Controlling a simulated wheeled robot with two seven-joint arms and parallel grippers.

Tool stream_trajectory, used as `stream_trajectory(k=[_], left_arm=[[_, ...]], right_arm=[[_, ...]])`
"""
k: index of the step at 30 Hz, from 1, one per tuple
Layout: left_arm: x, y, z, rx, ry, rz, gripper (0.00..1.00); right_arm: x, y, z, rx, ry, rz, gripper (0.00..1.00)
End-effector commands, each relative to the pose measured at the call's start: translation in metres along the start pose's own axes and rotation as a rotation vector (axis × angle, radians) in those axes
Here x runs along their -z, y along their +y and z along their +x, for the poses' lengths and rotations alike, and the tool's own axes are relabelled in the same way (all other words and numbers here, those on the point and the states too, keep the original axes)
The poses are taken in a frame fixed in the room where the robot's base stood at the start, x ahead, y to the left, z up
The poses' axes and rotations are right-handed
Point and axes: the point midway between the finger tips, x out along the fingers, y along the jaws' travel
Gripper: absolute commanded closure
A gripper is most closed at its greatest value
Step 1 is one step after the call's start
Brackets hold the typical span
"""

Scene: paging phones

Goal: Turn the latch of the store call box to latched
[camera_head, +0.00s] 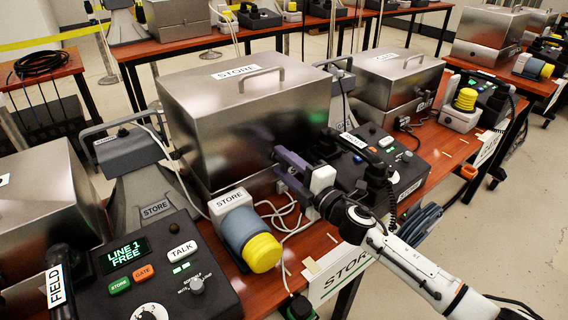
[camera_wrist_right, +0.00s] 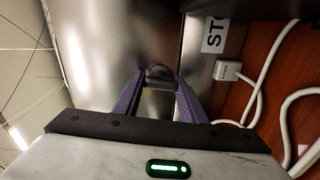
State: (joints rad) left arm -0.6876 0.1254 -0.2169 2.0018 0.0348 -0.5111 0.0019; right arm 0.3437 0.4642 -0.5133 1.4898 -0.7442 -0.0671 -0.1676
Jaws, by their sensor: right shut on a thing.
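The store call box (camera_head: 240,110) is a large brushed-metal box with a closed, handled lid labelled STORE, in the middle of the head view. My right gripper (camera_head: 278,170), with purple fingers, reaches its front face near the right end. In the right wrist view, its fingers (camera_wrist_right: 160,80) are shut on the latch (camera_wrist_right: 159,72), a small dark rounded knob on the metal face. The fingers hide most of the latch, so I cannot tell its turn position. My left gripper is not in view.
A grey STORE unit with a yellow cap (camera_head: 262,252) stands in front of the box, with white cables (camera_head: 283,212) beside it. A dark phone console (camera_head: 385,165) is to the right; a LINE 1 console (camera_head: 150,270) is front left. Another metal box (camera_head: 395,80) stands behind right.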

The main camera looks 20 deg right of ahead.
Motion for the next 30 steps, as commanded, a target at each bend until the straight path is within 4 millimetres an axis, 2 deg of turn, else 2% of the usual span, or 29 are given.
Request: stream_trajectory(k=[9,23,24,27,30], left_arm=[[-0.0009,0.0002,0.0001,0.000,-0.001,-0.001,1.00],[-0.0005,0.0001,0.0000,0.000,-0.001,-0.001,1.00],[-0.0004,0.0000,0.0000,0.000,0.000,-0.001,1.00],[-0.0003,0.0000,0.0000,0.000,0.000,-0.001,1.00],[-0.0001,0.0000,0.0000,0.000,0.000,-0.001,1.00]], right_arm=[[-0.0007,-0.0017,-0.0004,0.003,-0.001,-0.100,0.85],[-0.0008,-0.0019,-0.0005,0.003,-0.001,-0.118,0.85],[-0.0008,-0.0019,-0.0005,0.003,-0.001,-0.118,0.61],[-0.0007,-0.0018,-0.0005,0.003,-0.001,-0.117,0.44],[-0.0006,-0.0015,-0.0004,0.002,-0.001,-0.116,0.44]])
